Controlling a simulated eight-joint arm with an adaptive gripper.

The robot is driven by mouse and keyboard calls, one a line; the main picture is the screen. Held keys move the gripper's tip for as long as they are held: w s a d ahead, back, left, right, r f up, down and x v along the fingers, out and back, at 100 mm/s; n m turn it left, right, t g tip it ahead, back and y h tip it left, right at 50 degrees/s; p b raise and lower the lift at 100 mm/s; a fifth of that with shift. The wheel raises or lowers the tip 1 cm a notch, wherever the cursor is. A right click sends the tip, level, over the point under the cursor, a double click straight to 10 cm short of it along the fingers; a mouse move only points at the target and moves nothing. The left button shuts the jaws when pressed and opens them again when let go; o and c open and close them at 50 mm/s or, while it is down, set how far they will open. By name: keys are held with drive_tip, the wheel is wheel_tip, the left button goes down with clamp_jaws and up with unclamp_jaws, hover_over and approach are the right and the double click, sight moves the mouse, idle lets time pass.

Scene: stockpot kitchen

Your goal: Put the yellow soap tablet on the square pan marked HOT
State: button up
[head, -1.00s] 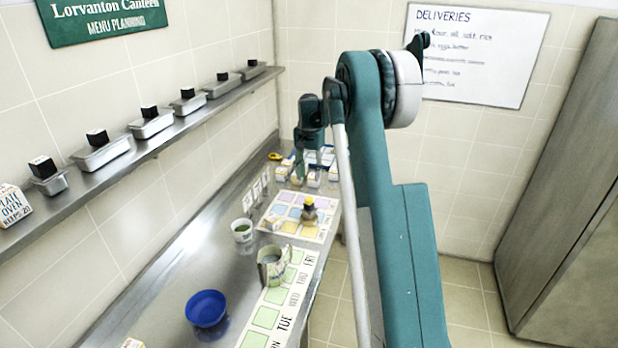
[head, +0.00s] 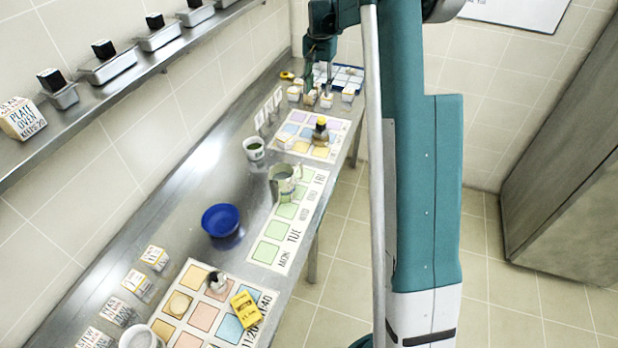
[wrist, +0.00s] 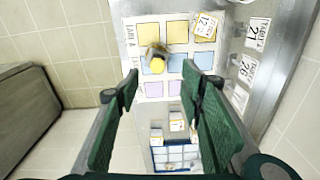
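No pan with a readable HOT mark shows. Metal pans (head: 112,66) with black blocks stand on the wall shelf. A yellow block with small dark print (head: 244,310) lies on the nearest mat in the head view; I cannot tell whether it is the soap tablet. A small yellow object (head: 287,75) lies at the counter's far end, too small to identify. My gripper (wrist: 160,82) is open in the wrist view, with nothing between its green fingers. In the head view it hangs over the far end of the counter, well away from the yellow block.
A blue bowl (head: 221,219), a jug (head: 284,183) and a white cup (head: 254,148) stand on the steel counter (head: 180,205). A yellow-capped bottle (head: 320,131) stands on the far mat. Small labelled boxes and a blue-edged tray (head: 342,72) lie beyond.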

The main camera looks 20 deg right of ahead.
drive_tip(key=s+a+r+n+t, duration=0.2)
drive_tip(key=s+a+r, duration=0.65)
drive_tip(key=s, duration=0.25)
drive_tip(key=s+a+r+n+t, duration=0.1)
drive_tip(key=s+a+r+n, duration=0.2)
drive_tip(key=s+a+r, duration=0.7)
drive_tip(key=s+a+f+n+t, duration=0.1)
drive_tip(key=s+a+f, duration=0.2)
drive_tip(key=s, duration=0.6)
drive_tip(key=s+a+f+n+t, duration=0.1)
drive_tip(key=s+a+f+n, duration=0.1)
drive_tip(key=s, duration=0.8)
drive_tip(key=s+a+f+n+t, duration=0.1)
drive_tip(key=s+a+f, duration=0.3)
drive_tip(key=s, duration=0.6)
drive_tip(key=shift+s+a+f+n+t, duration=0.25)
drive_tip(key=shift+a+f+n+t, duration=0.1)
drive_tip(key=shift+f+n, duration=0.15)
